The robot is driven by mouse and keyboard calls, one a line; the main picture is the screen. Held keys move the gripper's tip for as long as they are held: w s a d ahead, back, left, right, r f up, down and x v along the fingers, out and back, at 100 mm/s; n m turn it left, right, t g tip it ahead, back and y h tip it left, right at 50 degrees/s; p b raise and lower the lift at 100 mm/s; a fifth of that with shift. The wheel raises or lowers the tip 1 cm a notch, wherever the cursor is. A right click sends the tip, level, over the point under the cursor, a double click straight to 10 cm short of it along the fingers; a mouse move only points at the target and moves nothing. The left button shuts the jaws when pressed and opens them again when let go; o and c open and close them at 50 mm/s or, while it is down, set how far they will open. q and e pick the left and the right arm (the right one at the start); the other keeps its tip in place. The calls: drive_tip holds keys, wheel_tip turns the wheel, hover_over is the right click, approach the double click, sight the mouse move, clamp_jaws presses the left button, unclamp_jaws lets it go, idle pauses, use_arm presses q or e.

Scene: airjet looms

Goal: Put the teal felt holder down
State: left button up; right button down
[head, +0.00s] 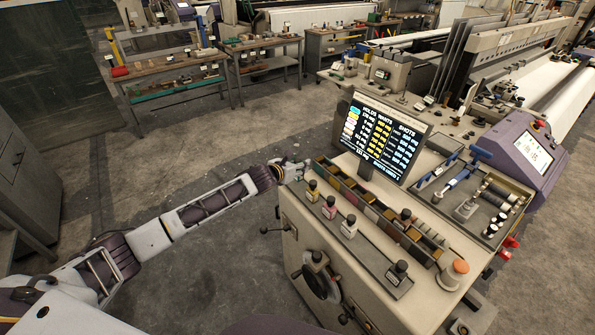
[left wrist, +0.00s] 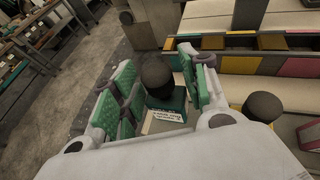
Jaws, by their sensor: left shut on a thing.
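The teal felt holder (left wrist: 172,101) is a small block with a round black knob and a white printed label, seen in the left wrist view. My left gripper (left wrist: 163,92) is shut on it, with green-padded fingers on both sides. In the head view my left gripper (head: 288,170) is at the far left end of the machine's top, where the teal holder is mostly hidden. I cannot tell whether the holder's base touches the surface. My right gripper is in neither view.
Yellow (head: 312,191), pink (head: 329,208) and white (head: 349,227) holders stand along the front rail. A dark-knobbed holder (head: 398,273) stands nearer. Behind is a compartment tray (head: 375,210) with coloured sections, and a display screen (head: 381,138). An orange button (head: 460,266) is at right.

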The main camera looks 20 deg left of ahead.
use_arm(q)
drive_tip(key=shift+f, duration=1.55)
drive_tip(key=shift+f, duration=0.1)
drive_tip(key=o, duration=1.1)
drive_tip(key=shift+b+v, duration=0.3)
drive_tip(key=shift+v, duration=5.75)
